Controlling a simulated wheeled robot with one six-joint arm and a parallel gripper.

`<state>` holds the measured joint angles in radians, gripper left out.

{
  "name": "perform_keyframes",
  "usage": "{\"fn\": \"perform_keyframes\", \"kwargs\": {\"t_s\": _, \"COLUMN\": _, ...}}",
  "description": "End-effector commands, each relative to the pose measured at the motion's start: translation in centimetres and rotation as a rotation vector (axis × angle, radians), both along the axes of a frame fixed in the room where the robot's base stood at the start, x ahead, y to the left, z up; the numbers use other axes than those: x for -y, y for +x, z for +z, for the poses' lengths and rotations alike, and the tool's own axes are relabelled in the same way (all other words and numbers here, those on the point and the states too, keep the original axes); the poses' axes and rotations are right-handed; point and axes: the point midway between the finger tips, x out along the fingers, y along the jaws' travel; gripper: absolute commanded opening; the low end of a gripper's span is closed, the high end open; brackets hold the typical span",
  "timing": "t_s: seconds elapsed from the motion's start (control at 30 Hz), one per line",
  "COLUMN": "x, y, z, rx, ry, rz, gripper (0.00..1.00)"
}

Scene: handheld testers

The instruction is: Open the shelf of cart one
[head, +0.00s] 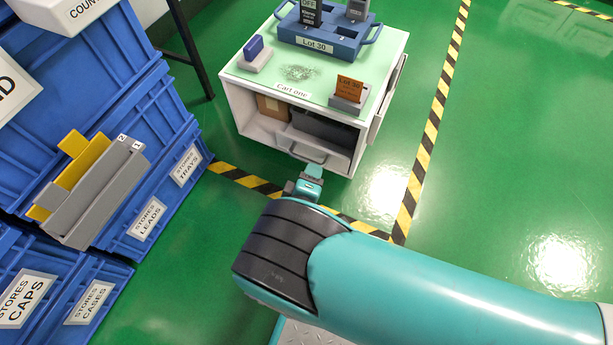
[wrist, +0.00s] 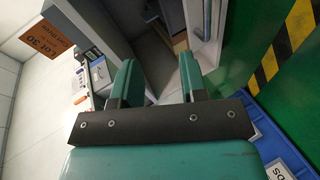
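Cart one (head: 236,108) is a white cart with a pale green top and an open front, at top centre in the head view. A light shelf (head: 287,137) sits inside it, with a grey bar handle (head: 307,154) at its front; the handle seems to show in the wrist view (wrist: 207,20), up and right of my fingers. My gripper (head: 310,172) is just in front of the cart, close to the handle. In the wrist view its two green fingers (wrist: 158,66) stand apart with nothing seen between them. I cannot tell whether it touches the handle.
A brown box (head: 271,107) and a dark object (head: 322,128) are inside the cart. A blue tray (head: 345,46), a blue tester (head: 253,48) and an orange card (head: 349,89) are on top. Blue crates (head: 165,110) stand left. The green floor (head: 510,130) at right is clear.

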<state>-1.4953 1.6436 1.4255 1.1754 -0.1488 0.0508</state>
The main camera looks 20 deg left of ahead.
Motion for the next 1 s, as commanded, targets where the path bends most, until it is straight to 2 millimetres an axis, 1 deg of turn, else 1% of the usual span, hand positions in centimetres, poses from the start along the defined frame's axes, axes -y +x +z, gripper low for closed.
{"fn": "perform_keyframes", "kwargs": {"t_s": 0.03, "x": 0.0, "y": -1.5, "z": -4.4, "rx": 0.052, "ry": -0.023, "rz": 0.066, "gripper": 0.4}}
{"fn": "perform_keyframes", "kwargs": {"t_s": 0.1, "x": 0.0, "y": -2.9, "z": -6.7, "rx": 0.113, "ry": -0.041, "rz": 0.136, "gripper": 0.4}}
{"fn": "perform_keyframes", "kwargs": {"t_s": 0.2, "x": 0.1, "y": -4.3, "z": -8.5, "rx": 0.173, "ry": -0.056, "rz": 0.204, "gripper": 0.4}}
{"fn": "perform_keyframes", "kwargs": {"t_s": 0.23, "x": 0.2, "y": -4.5, "z": -8.8, "rx": 0.183, "ry": -0.058, "rz": 0.216, "gripper": 0.4}}
{"fn": "perform_keyframes", "kwargs": {"t_s": 0.3, "x": 0.1, "y": -4.8, "z": -9.2, "rx": 0.2, "ry": -0.061, "rz": 0.235, "gripper": 0.4}}
{"fn": "perform_keyframes", "kwargs": {"t_s": 0.37, "x": 0.0, "y": -4.5, "z": -9.4, "rx": 0.205, "ry": -0.062, "rz": 0.24, "gripper": 0.4}}
{"fn": "perform_keyframes", "kwargs": {"t_s": 0.47, "x": -0.3, "y": -3.3, "z": -9.7, "rx": 0.206, "ry": -0.061, "rz": 0.238, "gripper": 0.4}}
{"fn": "perform_keyframes", "kwargs": {"t_s": 0.57, "x": -0.9, "y": -1.4, "z": -10.2, "rx": 0.205, "ry": -0.062, "rz": 0.234, "gripper": 0.4}}
{"fn": "perform_keyframes", "kwargs": {"t_s": 0.8, "x": -2.5, "y": 3.9, "z": -11.4, "rx": 0.206, "ry": -0.06, "rz": 0.232, "gripper": 0.4}}
{"fn": "perform_keyframes", "kwargs": {"t_s": 1.0, "x": -3.9, "y": 7.9, "z": -12.2, "rx": 0.204, "ry": -0.06, "rz": 0.233, "gripper": 0.4}}
